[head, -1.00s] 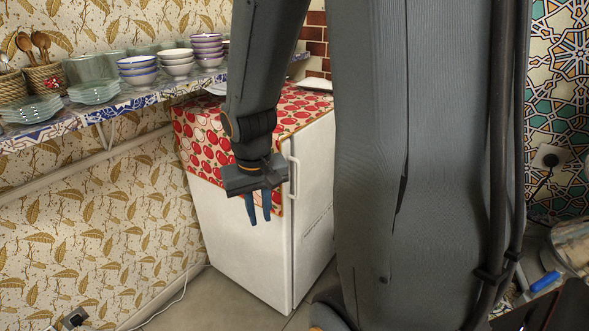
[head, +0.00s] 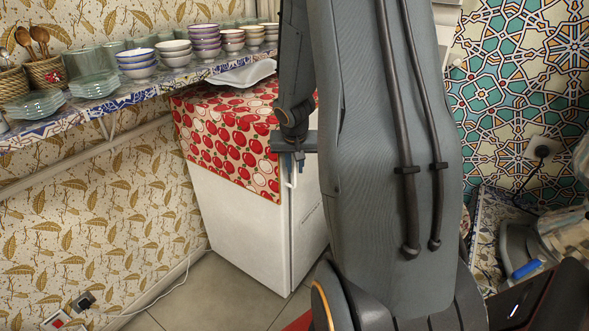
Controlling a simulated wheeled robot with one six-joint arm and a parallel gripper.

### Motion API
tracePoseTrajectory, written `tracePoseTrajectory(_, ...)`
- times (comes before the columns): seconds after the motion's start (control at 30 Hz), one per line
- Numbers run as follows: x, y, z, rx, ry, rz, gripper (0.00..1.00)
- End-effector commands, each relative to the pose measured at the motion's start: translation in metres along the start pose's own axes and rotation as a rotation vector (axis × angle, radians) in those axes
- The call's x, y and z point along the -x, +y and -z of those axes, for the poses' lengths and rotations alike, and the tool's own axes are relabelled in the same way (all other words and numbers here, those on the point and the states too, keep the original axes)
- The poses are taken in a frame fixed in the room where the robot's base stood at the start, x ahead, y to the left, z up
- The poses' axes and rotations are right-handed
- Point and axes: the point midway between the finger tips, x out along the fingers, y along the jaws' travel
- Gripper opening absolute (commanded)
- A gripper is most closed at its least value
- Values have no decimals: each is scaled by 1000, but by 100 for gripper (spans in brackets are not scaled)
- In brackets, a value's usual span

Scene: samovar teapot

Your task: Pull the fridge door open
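The white fridge (head: 235,225) stands by the wall, with a red apple-print cloth (head: 225,135) over its top and hanging down its side. Its door (head: 310,230) is the narrow face on the right, partly hidden behind my arm, and looks shut. The white door handle (head: 289,180) shows just below my gripper (head: 292,163). My gripper points down at the handle's upper part.
A tiled shelf (head: 75,118) with stacked bowls (head: 205,42), glasses and baskets runs along the left wall. A white tray (head: 245,74) lies above the fridge top. Tiled floor (head: 215,300) in front of the fridge is clear. A cluttered counter (head: 492,225) stands at right.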

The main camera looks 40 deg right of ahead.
Motion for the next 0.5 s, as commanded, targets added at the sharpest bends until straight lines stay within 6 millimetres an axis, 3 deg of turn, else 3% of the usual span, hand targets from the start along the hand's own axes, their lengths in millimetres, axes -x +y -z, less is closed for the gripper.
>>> tracePoseTrajectory(0.37,-7,0,0,0,0,0,17)
tracePoseTrajectory(0.5,-7,0,0,0,0,0,0)
